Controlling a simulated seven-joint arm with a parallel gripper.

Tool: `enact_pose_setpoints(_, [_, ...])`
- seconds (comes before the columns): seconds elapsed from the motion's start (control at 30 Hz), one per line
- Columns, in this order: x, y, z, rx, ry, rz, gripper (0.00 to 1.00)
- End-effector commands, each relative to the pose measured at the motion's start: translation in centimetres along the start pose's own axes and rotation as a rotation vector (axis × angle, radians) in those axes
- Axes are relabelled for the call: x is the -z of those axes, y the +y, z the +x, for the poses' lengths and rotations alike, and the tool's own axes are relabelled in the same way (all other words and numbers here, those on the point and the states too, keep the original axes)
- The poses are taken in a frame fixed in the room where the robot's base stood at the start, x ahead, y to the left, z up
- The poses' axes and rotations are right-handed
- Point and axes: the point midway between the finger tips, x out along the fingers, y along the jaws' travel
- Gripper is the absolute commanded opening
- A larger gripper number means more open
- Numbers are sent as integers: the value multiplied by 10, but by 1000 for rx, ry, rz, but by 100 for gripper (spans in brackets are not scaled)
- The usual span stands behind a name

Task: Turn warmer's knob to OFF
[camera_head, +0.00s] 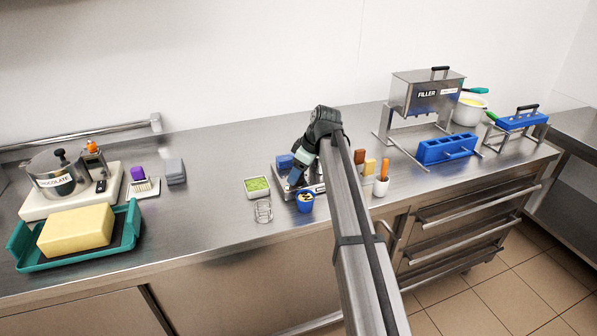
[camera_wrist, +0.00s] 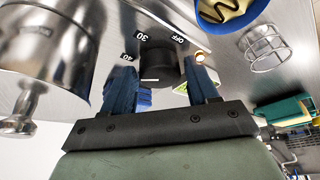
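The warmer (camera_head: 318,188) is a small steel unit on the counter, mostly hidden behind my arm in the head view. Its black round knob (camera_wrist: 162,66) shows in the wrist view, with white labels OFF (camera_wrist: 179,40), 30 (camera_wrist: 141,37) and 40 (camera_wrist: 127,58) around it. A short white mark shows on the knob's near edge; which setting it points to is unclear. My gripper (camera_wrist: 163,80) has its two blue fingers apart, one on each side of the knob, with small gaps visible. In the head view my gripper (camera_head: 296,176) is over the warmer, partly hidden.
A blue cup (camera_head: 305,202), a wire stand (camera_head: 264,210) and a green-filled dish (camera_head: 257,187) stand close by. A white cup (camera_head: 380,187) is to the right. A small glowing lamp (camera_wrist: 201,57) is beside the knob. The counter's left middle is clear.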

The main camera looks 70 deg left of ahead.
Motion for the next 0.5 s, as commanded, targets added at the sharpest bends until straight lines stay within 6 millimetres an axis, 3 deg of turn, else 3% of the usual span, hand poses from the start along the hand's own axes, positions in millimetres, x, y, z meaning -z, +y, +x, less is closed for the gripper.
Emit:
enact_pose_setpoints(0.07, [0,0,0,0,0,0,51])
enact_pose_setpoints(0.4, [0,0,0,0,0,0,18])
enact_pose_setpoints(0.5, [0,0,0,0,0,1,16])
